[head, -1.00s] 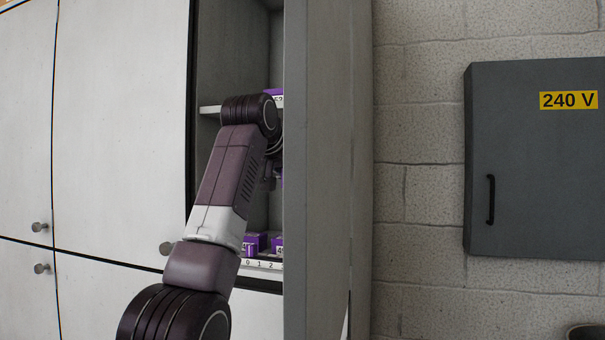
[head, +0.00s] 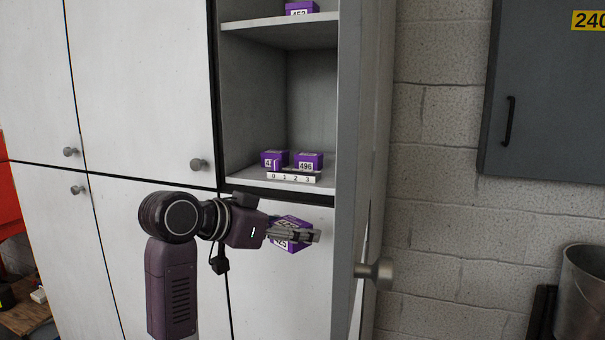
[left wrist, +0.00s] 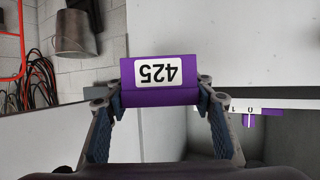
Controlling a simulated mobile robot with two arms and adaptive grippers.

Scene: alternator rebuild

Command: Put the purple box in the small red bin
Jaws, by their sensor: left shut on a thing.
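My left gripper (head: 300,235) is shut on a purple box (head: 289,224) with a white label, in front of the cabinet just below the open shelves. In the left wrist view the box (left wrist: 158,96) sits between the two fingers, and its label reads 425 upside down. The box is clear of the shelf. No small red bin can be made out in these frames. My right gripper is not in view.
Two purple boxes (head: 308,160) stand on the lower shelf behind a numbered strip (head: 293,177); another (head: 301,7) is on the shelf above. An open cabinet door (head: 365,130) stands right of the shelves. A metal bucket (head: 583,295) is at the lower right.

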